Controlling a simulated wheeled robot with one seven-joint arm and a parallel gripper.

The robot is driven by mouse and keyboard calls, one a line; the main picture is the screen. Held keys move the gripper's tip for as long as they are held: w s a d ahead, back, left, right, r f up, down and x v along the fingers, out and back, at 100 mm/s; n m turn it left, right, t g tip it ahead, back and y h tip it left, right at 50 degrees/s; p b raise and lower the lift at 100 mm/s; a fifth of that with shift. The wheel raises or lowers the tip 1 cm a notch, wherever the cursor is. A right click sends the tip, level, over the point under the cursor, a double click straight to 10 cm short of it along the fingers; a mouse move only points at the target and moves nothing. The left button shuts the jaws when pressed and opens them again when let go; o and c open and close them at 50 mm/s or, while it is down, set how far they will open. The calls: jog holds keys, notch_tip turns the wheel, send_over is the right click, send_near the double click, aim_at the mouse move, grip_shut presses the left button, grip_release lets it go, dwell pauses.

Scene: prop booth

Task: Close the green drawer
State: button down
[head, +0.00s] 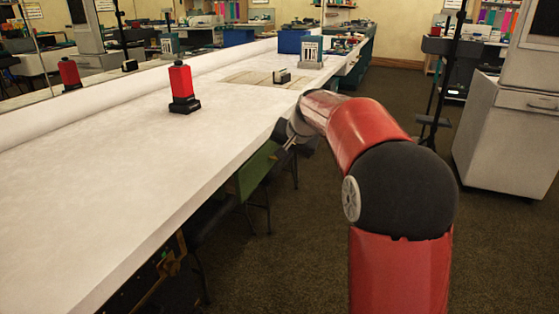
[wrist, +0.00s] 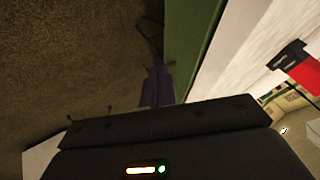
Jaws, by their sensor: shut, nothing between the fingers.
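The green drawer (head: 256,170) is under the front edge of the white table in the head view, partly hidden by the tabletop. Its green face sticks out a little beyond the table edge. In the wrist view a long green panel (wrist: 194,45) runs beside the table edge. My gripper (head: 289,144) is at the table's front edge, by the far end of the green drawer. In the wrist view my gripper (wrist: 158,72) is shut and empty, its fingertips close to the green panel. I cannot tell whether they touch it.
A red and black device (head: 182,88) stands on the white table (head: 100,190); a small black item (head: 281,76) lies farther back. A grey cabinet (head: 510,140) and a black stand (head: 440,85) are at the right. The carpet between is clear.

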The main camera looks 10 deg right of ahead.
jog(key=a+v, duration=0.1)
jog(key=v, duration=0.3)
jog(key=m+t+y+b, duration=0.1)
jog(key=y+b, duration=0.7)
jog(key=y, duration=0.2)
send_near(254, 164)
jog(key=w+a+f, duration=0.1)
jog(key=a+f, duration=0.1)
jog(key=a, duration=0.1)
jog(key=w+a+f, duration=0.1)
jog(key=shift+w+a+f, duration=0.3)
jog(key=shift+w, duration=0.05)
jog(key=shift+w+a, duration=0.25)
jog(key=shift+a, duration=0.1)
jog(key=w+a, duration=0.2)
jog(key=a, duration=0.1)
jog(key=shift+w+a, duration=0.25)
jog(key=shift+a, duration=0.1)
jog(key=shift+a+r, duration=0.1)
jog(key=shift+w, duration=0.1)
